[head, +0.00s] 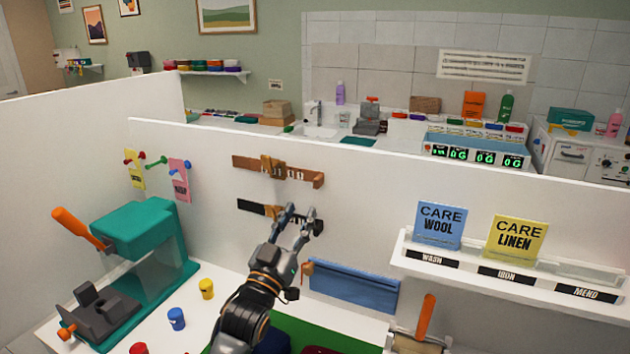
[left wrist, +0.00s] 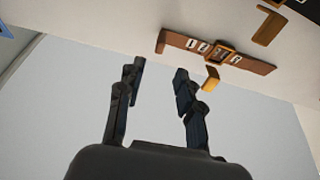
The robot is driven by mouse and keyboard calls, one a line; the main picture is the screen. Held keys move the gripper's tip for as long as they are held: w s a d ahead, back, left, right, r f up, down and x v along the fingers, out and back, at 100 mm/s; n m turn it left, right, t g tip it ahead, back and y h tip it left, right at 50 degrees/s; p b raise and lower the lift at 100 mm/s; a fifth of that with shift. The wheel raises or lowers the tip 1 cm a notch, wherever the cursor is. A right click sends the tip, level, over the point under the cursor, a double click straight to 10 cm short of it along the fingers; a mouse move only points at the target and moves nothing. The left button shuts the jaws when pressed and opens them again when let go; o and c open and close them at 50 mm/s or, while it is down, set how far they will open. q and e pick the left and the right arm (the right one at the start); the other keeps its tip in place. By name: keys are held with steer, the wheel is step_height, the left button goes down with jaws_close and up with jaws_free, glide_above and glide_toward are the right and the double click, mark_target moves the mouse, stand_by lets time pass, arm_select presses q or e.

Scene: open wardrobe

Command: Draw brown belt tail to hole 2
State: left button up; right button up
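The brown belt (head: 308,178) is a level strip on the white partition, with a tan-brown piece over its middle and pale marks along it. A brown strip with white marks also shows in the left wrist view (left wrist: 178,40), with a brown frame around its middle and an orange-brown tab (left wrist: 212,78) beside it. My left gripper (head: 301,213) is in front of the partition, below the brown belt and over the right part of a black strip (head: 248,206). Its fingers are apart, and the gap between the fingertips (left wrist: 157,74) looks empty. My right gripper is not in view.
A blue panel (head: 352,288) is low on the partition, right of my arm. A white shelf (head: 400,253) with care cards stands further right. A teal press (head: 140,230) with an orange handle is at the left, near yellow and blue pots. The partition around the belts is mostly bare.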

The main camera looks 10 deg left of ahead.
mark_target(315, 185)
arm_select(q)
steer(key=p+x, duration=0.2)
steer(key=x, duration=0.6)
steer(key=shift+w+d+r, duration=0.1)
steer(key=shift+w+r, duration=0.05)
steer(key=shift+w, duration=0.05)
steer(key=shift+w+d+r+p, duration=0.1)
steer(key=shift+w+p, duration=0.25)
steer(key=shift+w, duration=0.3)
steer(key=shift+c, duration=0.4)
jaws_close()
